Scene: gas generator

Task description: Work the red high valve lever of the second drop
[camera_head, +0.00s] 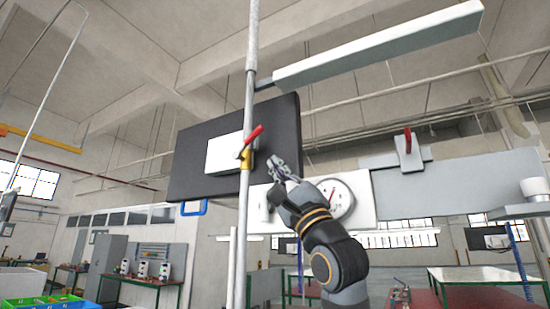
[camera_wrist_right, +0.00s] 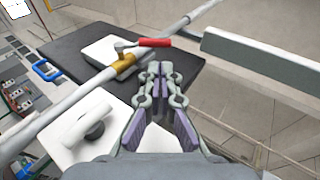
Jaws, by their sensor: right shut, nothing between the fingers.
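A red valve lever (camera_head: 254,134) sits on a brass valve body (camera_head: 246,159) on a vertical grey pipe (camera_head: 249,85). The lever slants up to the right from the pipe. In the wrist view the red lever (camera_wrist_right: 155,43) and the brass valve (camera_wrist_right: 124,63) show just beyond my fingertips, to the upper left. My right gripper (camera_head: 275,163) is shut and empty, to the right of and slightly below the lever, apart from it in the head view. It also shows in the wrist view (camera_wrist_right: 160,70), fingers together. My left gripper is not in view.
A dark panel (camera_head: 200,184) with a white plate (camera_head: 222,154) stands behind the pipe. A round gauge (camera_head: 336,197) is close beside my right wrist. A second red lever (camera_head: 407,140) is on a grey panel to the right. A long white beam (camera_head: 380,45) hangs above.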

